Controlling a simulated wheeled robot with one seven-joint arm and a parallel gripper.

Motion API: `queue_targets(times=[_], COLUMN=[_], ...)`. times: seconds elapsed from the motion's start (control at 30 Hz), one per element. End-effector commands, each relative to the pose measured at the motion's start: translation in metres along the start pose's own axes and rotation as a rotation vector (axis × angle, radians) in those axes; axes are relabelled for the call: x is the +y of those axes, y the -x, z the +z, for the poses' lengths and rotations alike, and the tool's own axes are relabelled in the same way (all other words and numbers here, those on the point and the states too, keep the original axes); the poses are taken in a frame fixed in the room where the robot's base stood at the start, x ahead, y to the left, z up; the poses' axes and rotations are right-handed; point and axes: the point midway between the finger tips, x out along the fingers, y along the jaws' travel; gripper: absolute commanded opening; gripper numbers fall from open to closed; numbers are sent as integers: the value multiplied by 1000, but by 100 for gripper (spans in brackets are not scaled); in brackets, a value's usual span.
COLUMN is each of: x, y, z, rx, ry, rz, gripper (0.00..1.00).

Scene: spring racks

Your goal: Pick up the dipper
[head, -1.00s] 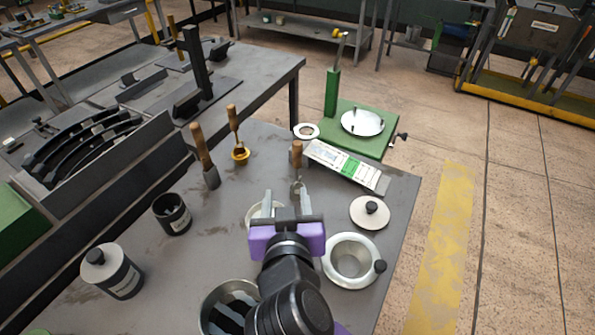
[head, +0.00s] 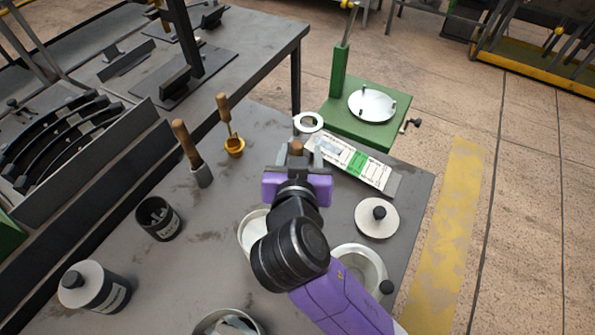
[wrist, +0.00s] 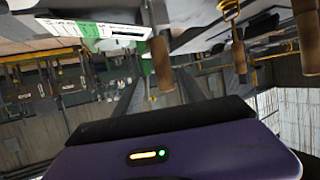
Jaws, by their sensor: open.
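A tool with a wooden handle and a small brass cup, which looks like a dipper (head: 233,143), stands on the grey table left of my gripper; its handle shows in the wrist view (wrist: 239,54). My gripper (head: 298,160) is open, low over the table's far part. A second wooden handle (wrist: 161,64) stands between its spread fingers in the wrist view; its top (head: 296,147) shows in the head view. I cannot tell whether the fingers touch it. Its lower end is hidden behind my gripper, so I cannot tell which tool it is.
A wooden-handled flat tool (head: 191,153) stands at left, with a dark labelled can (head: 159,219) nearer. A white ring (head: 308,122), labelled box (head: 353,164) and green stand (head: 338,90) lie beyond. A lid (head: 377,218) and pot (head: 362,266) are at right.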

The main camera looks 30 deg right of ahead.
Motion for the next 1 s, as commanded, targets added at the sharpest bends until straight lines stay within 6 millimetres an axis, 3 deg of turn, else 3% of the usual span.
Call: queue_targets(times=[0.4,0.7,0.93,1.0], x=[-8,-8,-8,-8], y=[-49,-54,-54,-54], z=[4,5,6,6], rx=[-1,0,0,0], ry=[1,0,0,0], rz=[0,-2,-1,-1], gripper=[48,48,2,0])
